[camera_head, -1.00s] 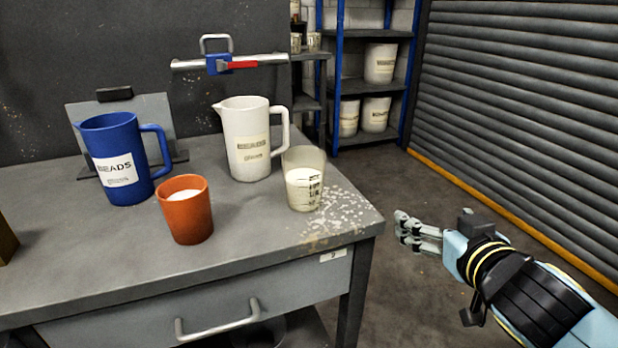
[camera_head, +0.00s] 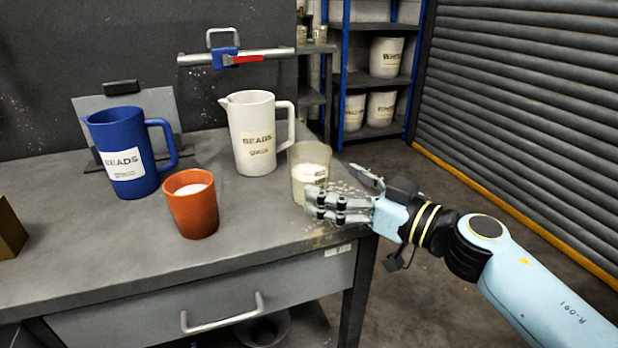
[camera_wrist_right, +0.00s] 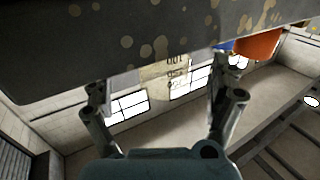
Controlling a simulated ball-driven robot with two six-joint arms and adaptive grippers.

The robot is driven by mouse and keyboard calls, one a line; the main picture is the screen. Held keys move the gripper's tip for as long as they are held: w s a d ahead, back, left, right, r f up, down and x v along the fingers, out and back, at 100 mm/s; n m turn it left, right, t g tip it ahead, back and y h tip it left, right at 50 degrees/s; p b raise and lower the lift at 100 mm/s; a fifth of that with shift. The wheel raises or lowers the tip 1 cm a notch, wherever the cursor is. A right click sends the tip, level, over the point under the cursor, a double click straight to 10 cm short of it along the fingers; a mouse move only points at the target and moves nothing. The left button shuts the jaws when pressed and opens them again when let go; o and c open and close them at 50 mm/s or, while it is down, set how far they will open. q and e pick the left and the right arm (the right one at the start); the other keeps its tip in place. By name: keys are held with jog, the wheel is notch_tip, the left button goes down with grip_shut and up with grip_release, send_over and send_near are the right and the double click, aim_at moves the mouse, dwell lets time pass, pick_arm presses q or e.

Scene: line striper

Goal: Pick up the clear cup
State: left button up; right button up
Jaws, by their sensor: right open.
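The clear cup (camera_head: 309,165), translucent with pale contents and dark markings, stands upright near the right corner of the grey bench. My right gripper (camera_head: 345,196) is open beside its right front side, and its fingers hide part of the cup's lower edge. In the right wrist view, the cup (camera_wrist_right: 168,78) shows between the spread fingers of the right gripper (camera_wrist_right: 165,98), with its printed marks visible. I cannot tell whether a finger touches it. My left gripper is in neither view.
An orange cup (camera_head: 194,210) with white contents, a blue jug (camera_head: 120,178) and a white jug (camera_head: 253,122) stand on the bench (camera_head: 110,265), left of the clear cup. Spilled white beads lie around the bench corner. A blue-framed shelf (camera_head: 372,82) with buckets stands behind.

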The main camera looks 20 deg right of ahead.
aim_at(325, 186)
jog(key=x, duration=0.1)
jog(key=b+x, duration=0.1)
jog(key=x, duration=0.1)
jog(key=f+x, duration=0.1)
jog(key=x, duration=0.1)
jog(key=shift+a, duration=0.3)
jog(key=shift+w+a+r, duration=0.1)
jog(key=shift+w+a, duration=0.1)
jog(key=shift+w, duration=0.1)
jog(key=shift+c, duration=0.2)
jog(key=c, duration=1.4)
jog(key=shift+c, duration=0.4)
jog(key=shift+s+r, duration=0.1)
jog(key=shift+r, duration=0.05)
